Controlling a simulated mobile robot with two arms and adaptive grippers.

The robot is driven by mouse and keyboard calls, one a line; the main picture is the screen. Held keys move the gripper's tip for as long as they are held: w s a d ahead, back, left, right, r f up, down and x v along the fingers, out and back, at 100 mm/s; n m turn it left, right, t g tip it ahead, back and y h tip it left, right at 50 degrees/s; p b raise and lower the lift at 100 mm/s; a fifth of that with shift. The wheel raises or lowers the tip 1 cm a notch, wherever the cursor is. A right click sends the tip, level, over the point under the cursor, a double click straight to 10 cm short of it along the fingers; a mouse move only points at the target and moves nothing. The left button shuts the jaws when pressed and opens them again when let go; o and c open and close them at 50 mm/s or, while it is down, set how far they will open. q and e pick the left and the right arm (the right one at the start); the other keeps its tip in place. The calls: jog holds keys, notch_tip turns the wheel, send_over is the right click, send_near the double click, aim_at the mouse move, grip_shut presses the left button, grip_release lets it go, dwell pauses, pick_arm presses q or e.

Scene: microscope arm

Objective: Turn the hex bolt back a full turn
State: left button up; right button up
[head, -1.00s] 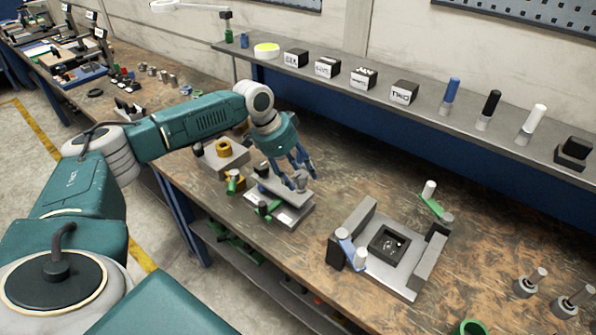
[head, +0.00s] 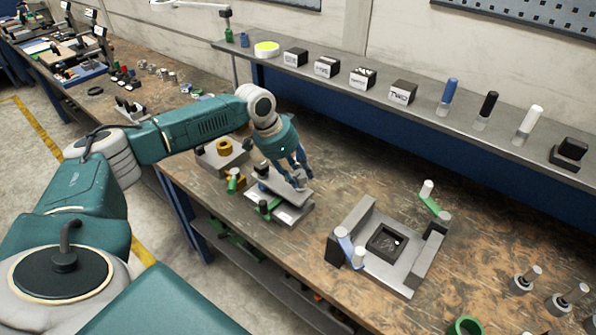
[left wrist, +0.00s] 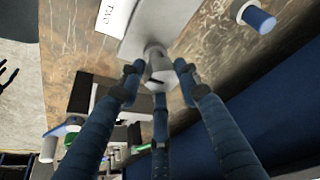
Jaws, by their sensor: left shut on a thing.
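The hex bolt (left wrist: 158,66) is a grey metal piece on a grey fixture, seen between my left fingers in the left wrist view. My left gripper (left wrist: 159,80) has its three blue fingers closed around the bolt. In the head view my left gripper (head: 303,178) points down over the right part of the grey fixture (head: 292,213), and its fingers hide the bolt there. The fixture has a black knob (head: 262,171) and green clamp parts. The bolt's exact angle cannot be told. My right gripper is not in view.
A second grey fixture (head: 405,275) with a black square pocket stands to the right. A block with a yellow ring (head: 223,146) stands at the left. A shelf (head: 425,118) with labelled black blocks and coloured handles runs behind. Bare bench lies between the right fixture and shelf.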

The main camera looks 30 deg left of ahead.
pick_arm(q)
jog(key=o, duration=1.1)
jog(key=shift+w+a+r, duration=0.1)
jog(key=shift+w+r, duration=0.05)
jog(key=shift+r, duration=0.05)
jog(key=shift+f, duration=0.1)
jog(key=v, duration=1.2)
